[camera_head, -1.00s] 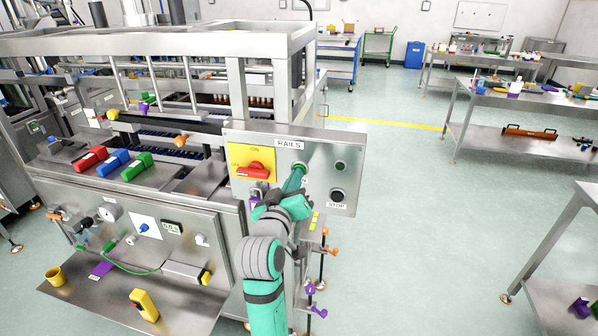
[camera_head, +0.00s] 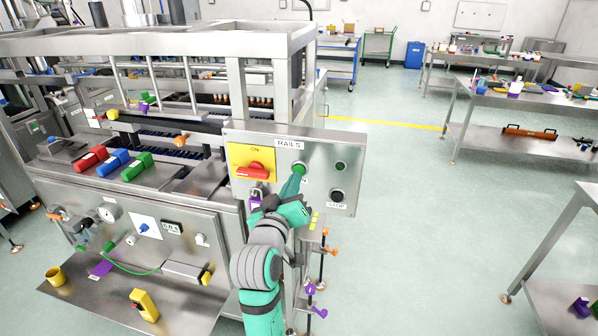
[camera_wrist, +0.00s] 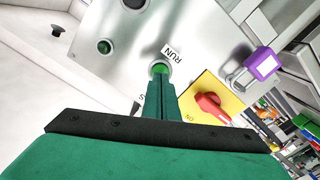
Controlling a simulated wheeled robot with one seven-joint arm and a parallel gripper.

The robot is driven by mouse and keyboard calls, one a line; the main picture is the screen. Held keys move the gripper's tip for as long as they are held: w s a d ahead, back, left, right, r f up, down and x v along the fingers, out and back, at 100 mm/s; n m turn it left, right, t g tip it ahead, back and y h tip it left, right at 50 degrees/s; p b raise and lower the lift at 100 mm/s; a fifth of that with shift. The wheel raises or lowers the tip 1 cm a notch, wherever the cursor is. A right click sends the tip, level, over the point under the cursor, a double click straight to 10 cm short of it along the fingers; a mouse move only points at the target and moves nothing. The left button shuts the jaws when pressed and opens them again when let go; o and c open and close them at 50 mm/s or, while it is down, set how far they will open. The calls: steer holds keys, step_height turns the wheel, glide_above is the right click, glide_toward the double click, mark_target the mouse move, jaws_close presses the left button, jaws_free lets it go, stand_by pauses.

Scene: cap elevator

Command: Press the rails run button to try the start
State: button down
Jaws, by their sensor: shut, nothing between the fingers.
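The rails control panel (camera_head: 317,190) is a grey box with a RAILS label. Its green run button (camera_head: 299,171) shows just above my fingertips. In the wrist view, the green run button (camera_wrist: 160,68) lies beside the word RUN, directly ahead of the fingertips. My gripper (camera_head: 296,179) is green, shut and empty, pointing at that button. It also shows in the wrist view (camera_wrist: 159,84), its tips overlapping the button's lower edge. I cannot tell whether they touch it. The black stop button (camera_head: 337,195) and a dark green round fitting (camera_head: 340,166) are to the right.
A red rotary switch (camera_head: 252,171) on a yellow plate (camera_head: 240,155) is left of the run button. A purple padlock (camera_wrist: 262,64) hangs near the switch. The machine's metal frame (camera_head: 238,90) stands behind the panel.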

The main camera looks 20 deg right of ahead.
steer(key=shift+v, duration=1.6)
steer(key=shift+f, duration=0.1)
steer(key=s+a+f+n+y, duration=0.15)
steer(key=s+a+f, duration=0.3)
steer(key=f, duration=0.45)
steer(key=s+a+f+n+t+y, duration=0.1)
steer(key=s+a+f+y, duration=0.3)
steer(key=f, duration=0.5)
steer(key=s+a+f+n+y, duration=0.1)
steer(key=s+a+f, duration=0.4)
steer(key=f, duration=0.4)
steer(key=s+a+f+m+y, duration=0.1)
steer(key=s+a+f, duration=0.1)
steer(key=s, duration=1.3)
steer(key=s+a+f+m+y, duration=0.1)
steer(key=s+a+f+y, duration=0.1)
steer(key=s, duration=1.3)
steer(key=shift+s+a+m+g, duration=0.3)
steer(key=shift+s+a+m, duration=0.05)
steer(key=shift+a, duration=0.25)
steer(key=shift+y, duration=0.25)
